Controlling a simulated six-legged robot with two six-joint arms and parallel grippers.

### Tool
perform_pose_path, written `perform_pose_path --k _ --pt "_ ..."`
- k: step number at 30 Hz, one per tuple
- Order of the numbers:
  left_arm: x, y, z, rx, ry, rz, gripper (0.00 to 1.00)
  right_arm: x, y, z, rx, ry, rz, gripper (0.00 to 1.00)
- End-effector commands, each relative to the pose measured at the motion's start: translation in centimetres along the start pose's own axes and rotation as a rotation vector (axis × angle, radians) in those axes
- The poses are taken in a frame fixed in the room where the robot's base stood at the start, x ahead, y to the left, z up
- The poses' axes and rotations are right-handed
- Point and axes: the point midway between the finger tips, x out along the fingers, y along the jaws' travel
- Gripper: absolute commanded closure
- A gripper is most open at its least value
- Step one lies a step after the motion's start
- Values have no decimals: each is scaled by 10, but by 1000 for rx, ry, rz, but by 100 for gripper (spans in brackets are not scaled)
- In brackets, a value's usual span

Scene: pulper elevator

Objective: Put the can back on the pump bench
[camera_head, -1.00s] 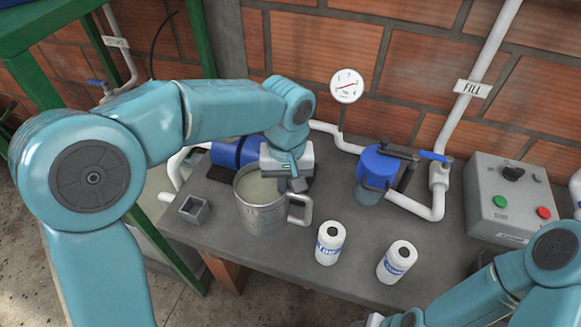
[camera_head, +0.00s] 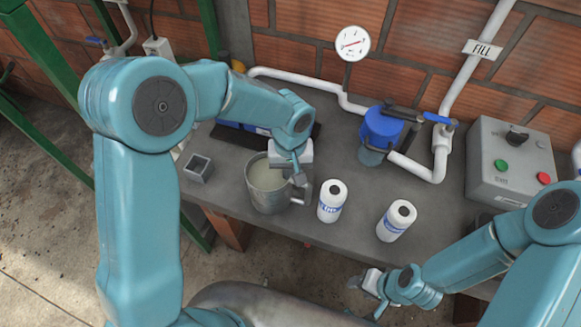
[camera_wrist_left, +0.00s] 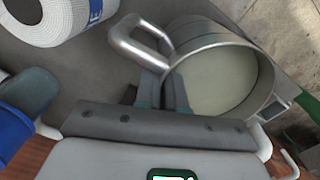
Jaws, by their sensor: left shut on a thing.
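The can (camera_head: 266,195) is a grey metal mug-like vessel with a side handle and pale liquid in it. It is upright over the left front part of the pump bench (camera_head: 345,240); whether its base touches the bench I cannot tell. My left gripper (camera_head: 299,178) is shut on the can's handle side. In the left wrist view the can (camera_wrist_left: 222,85) is right of my left gripper (camera_wrist_left: 160,92), and its handle (camera_wrist_left: 140,40) curves out just past the fingertips. My right gripper (camera_head: 366,284) is low, in front of the bench's front edge, and its jaw opening is unclear.
Behind are a blue-capped filter (camera_head: 380,130), white pipes and a control box (camera_head: 515,165). Bare bench lies between the bottles and control box.

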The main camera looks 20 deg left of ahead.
Motion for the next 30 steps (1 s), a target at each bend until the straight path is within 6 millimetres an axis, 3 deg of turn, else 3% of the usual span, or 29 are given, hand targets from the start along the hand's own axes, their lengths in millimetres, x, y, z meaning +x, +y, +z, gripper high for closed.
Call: perform_pose_path --k 7,9,10,22,30 --pt "2 0 -1 0 2 1 100 4 1 0 0 0 0 54" --pt "2 0 0 0 -1 0 72 3 1 0 0 0 0 54" --pt "2 0 0 0 -1 0 66 3 1 0 0 0 0 54" --pt "-7 0 0 0 2 0 66 0 0 0 0 0 0 54" --pt "-67 1 -1 -1 4 4 66 5 2 0 0 0 0 54"
